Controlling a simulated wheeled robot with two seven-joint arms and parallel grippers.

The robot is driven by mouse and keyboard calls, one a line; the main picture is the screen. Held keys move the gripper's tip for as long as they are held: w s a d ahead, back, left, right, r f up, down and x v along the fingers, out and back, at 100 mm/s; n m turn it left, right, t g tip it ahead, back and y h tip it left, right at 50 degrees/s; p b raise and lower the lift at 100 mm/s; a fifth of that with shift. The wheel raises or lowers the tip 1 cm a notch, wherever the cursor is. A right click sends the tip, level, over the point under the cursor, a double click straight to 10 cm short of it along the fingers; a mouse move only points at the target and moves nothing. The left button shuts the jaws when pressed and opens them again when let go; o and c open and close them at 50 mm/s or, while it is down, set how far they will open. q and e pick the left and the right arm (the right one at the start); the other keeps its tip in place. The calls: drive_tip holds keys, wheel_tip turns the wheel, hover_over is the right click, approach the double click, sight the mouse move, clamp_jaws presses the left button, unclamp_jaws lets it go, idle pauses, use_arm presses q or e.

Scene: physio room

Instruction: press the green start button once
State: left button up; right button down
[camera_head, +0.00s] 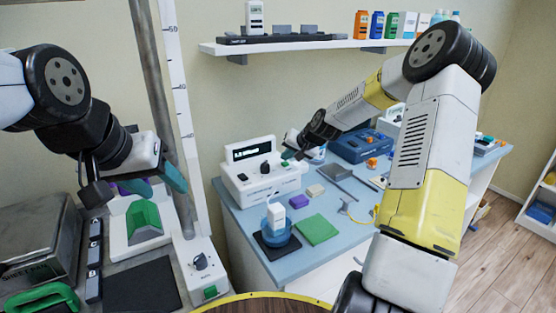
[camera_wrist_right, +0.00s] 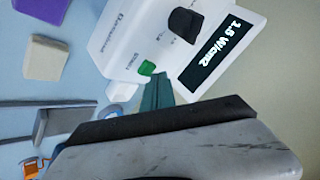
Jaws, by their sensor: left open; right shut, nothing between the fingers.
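The green start button (camera_wrist_right: 147,68) is on the sloped front of a white device (camera_wrist_right: 125,35), beside a black knob (camera_wrist_right: 184,24) and a lit display. In the head view the white device (camera_head: 240,184) stands on the blue table, and the button (camera_head: 284,163) shows at the right of its knob. My right gripper (camera_wrist_right: 157,88) is shut and empty, its teal fingertips right by the button; I cannot tell whether they touch it. It also shows in the head view (camera_head: 288,154). My left gripper (camera_head: 156,184) is open and empty, above the left bench.
A blue bowl (camera_head: 277,238) holding a white bottle, a green cloth (camera_head: 316,229) and a purple block (camera_head: 299,202) lie in front of the device. A blue case (camera_head: 361,145) stands behind. A metal pole (camera_head: 157,90) rises beside my left gripper. A second panel (camera_head: 201,270) has another knob and green button.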

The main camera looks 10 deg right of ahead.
sight(287, 164)
drive_tip(key=shift+f, duration=0.6)
idle(0.7)
drive_tip(key=shift+r, duration=0.9)
drive_tip(key=shift+r, duration=0.1)
drive_tip(key=shift+r, duration=2.4)
